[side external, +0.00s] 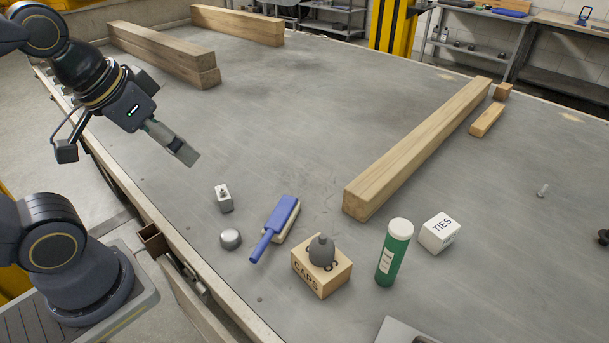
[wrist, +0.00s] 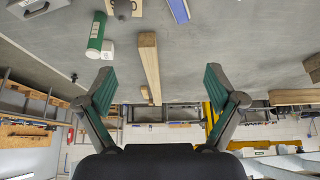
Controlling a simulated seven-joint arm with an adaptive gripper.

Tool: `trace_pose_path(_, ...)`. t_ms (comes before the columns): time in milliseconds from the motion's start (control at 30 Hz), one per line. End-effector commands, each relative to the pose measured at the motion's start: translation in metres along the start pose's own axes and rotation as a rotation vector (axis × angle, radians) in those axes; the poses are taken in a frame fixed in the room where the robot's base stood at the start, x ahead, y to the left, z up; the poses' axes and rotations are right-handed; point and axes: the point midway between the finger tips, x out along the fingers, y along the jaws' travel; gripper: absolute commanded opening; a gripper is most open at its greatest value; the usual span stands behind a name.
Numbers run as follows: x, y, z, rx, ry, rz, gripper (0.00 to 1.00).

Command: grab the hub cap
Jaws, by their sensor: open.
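A small silver-grey dome (side external: 230,239), which looks like the hub cap, sits on the table near its front edge, left of a blue-handled brush. A darker grey rounded piece with a small knob (side external: 321,251) stands on a wooden box marked CAPS (side external: 318,280). My gripper (side external: 188,155) is above the table, up and left of the dome and well apart from it. In the wrist view my gripper (wrist: 160,88) has its two green-padded fingers wide apart with nothing held between them. I cannot make out the silver dome in the wrist view.
Near the dome are a small white block (side external: 224,198) and the blue brush (side external: 276,226). Right of the box stand a green cylinder (side external: 393,256) and a white TIES box (side external: 440,232). A long wooden beam (side external: 420,150) lies behind them. The table's middle (side external: 290,110) is clear.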

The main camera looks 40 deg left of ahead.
Motion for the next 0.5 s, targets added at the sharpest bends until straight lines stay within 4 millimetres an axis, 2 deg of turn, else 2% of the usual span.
trace_pose_path(200, 0.0, 0.0, -0.005, 0.027, 0.023, -0.001, 0.93)
trace_pose_path(267, -0.005, 0.0, -0.021, 0.062, 0.083, -0.005, 0.93)
trace_pose_path(300, -0.004, -0.001, -0.035, 0.09, 0.109, -0.009, 0.93)
trace_pose_path(367, 0.004, -0.004, -0.049, 0.113, 0.111, -0.019, 0.93)
trace_pose_path(500, 0.038, -0.018, -0.081, 0.147, 0.074, -0.047, 0.93)
